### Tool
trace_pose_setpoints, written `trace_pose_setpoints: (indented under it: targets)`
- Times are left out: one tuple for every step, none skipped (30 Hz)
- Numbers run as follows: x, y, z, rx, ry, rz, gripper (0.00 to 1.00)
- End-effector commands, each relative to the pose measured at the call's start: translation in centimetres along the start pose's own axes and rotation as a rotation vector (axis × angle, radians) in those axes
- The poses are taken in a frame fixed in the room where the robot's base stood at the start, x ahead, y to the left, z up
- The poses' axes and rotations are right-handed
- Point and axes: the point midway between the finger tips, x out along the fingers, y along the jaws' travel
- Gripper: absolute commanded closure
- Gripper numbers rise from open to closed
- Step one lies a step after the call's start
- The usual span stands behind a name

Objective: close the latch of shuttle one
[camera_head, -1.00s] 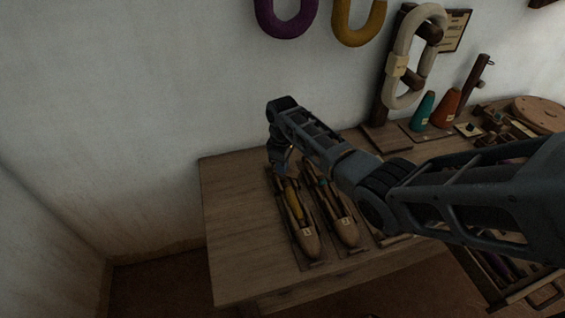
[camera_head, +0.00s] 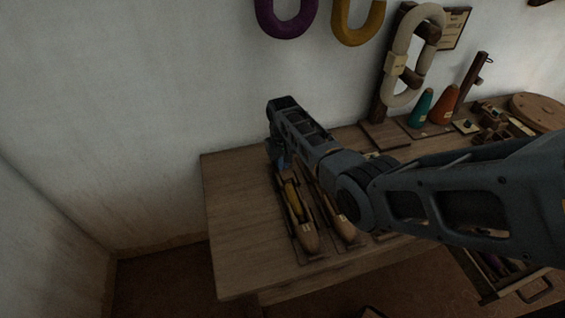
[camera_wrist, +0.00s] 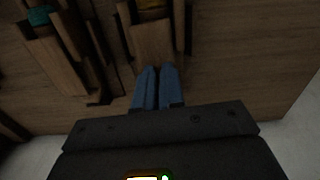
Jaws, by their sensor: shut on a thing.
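A wooden shuttle with a yellow bobbin (camera_head: 309,238), taken as shuttle one, lies on the left of the table; the wrist view shows its far end (camera_wrist: 153,42). A second wooden shuttle (camera_head: 342,224) lies to its right, and shows with its teal bobbin at the left of the wrist view (camera_wrist: 62,62). My gripper (camera_head: 283,164) is low over the far end of the yellow-bobbin shuttle. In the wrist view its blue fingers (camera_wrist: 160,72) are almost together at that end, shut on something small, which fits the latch. The latch itself is hidden by the fingers.
The wooden table (camera_head: 235,220) is bare at its left. My arm crosses over the right half. Teal (camera_head: 421,108) and orange (camera_head: 445,104) cones and a stand with a pale yarn hank (camera_head: 414,56) are at the back right. An open drawer (camera_head: 520,285) is at lower right.

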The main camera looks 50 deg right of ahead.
Motion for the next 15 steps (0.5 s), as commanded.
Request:
trace_pose_setpoints:
  targets:
    - [-0.07, -0.03, -0.01, 0.017, 0.000, -0.001, 1.00]
    - [-0.06, -0.02, -0.01, 0.029, 0.000, -0.001, 1.00]
    - [-0.05, -0.01, -0.01, 0.041, 0.000, -0.001, 1.00]
    - [-0.05, -0.01, -0.01, 0.048, 0.000, -0.001, 1.00]
    - [-0.05, -0.01, -0.01, 0.055, 0.000, -0.001, 1.00]
    - [-0.04, -0.01, -0.01, 0.064, 0.000, -0.001, 1.00]
    - [-0.04, -0.02, -0.01, 0.068, 0.000, -0.001, 1.00]
    - [-0.04, -0.02, -0.01, 0.072, 0.000, -0.001, 1.00]
    - [-0.03, -0.02, -0.01, 0.075, 0.000, -0.001, 1.00]
    - [-0.03, -0.02, -0.02, 0.078, 0.000, -0.001, 1.00]
    - [-0.03, -0.02, -0.02, 0.079, 0.000, -0.001, 1.00]
    - [-0.03, -0.02, -0.02, 0.081, 0.000, 0.000, 1.00]
    - [-0.03, -0.01, -0.02, 0.082, 0.000, 0.000, 1.00]
    - [-0.03, -0.01, -0.02, 0.082, 0.000, 0.000, 1.00]
    - [-0.03, -0.01, -0.02, 0.082, 0.000, 0.000, 1.00]
